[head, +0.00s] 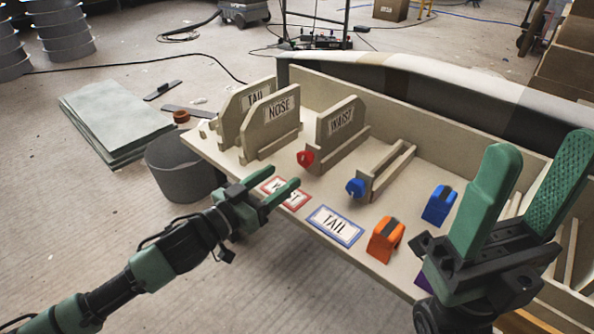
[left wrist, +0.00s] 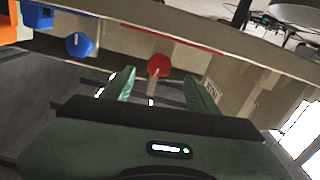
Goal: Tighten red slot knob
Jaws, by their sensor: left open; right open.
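The red slot knob (head: 305,158) sits at the front end of the slot below the board marked WAIST (head: 340,122). In the left wrist view the red knob (left wrist: 158,66) shows beyond and between the fingertips. My left gripper (head: 277,187) is open and empty, in front of the knob and apart from it, above the red-edged WAIST label (head: 298,199). It also shows in the left wrist view (left wrist: 160,85). My right gripper (head: 530,170) is open and empty at the right, close to the head camera.
A blue knob (head: 355,187) sits on the empty slot to the right. A blue block (head: 439,205) and an orange block (head: 386,240) stand on the table near the TAIL label (head: 335,226). Boards marked TAIL and NOSE (head: 272,128) stand at the left. A grey bin (head: 183,167) is on the floor.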

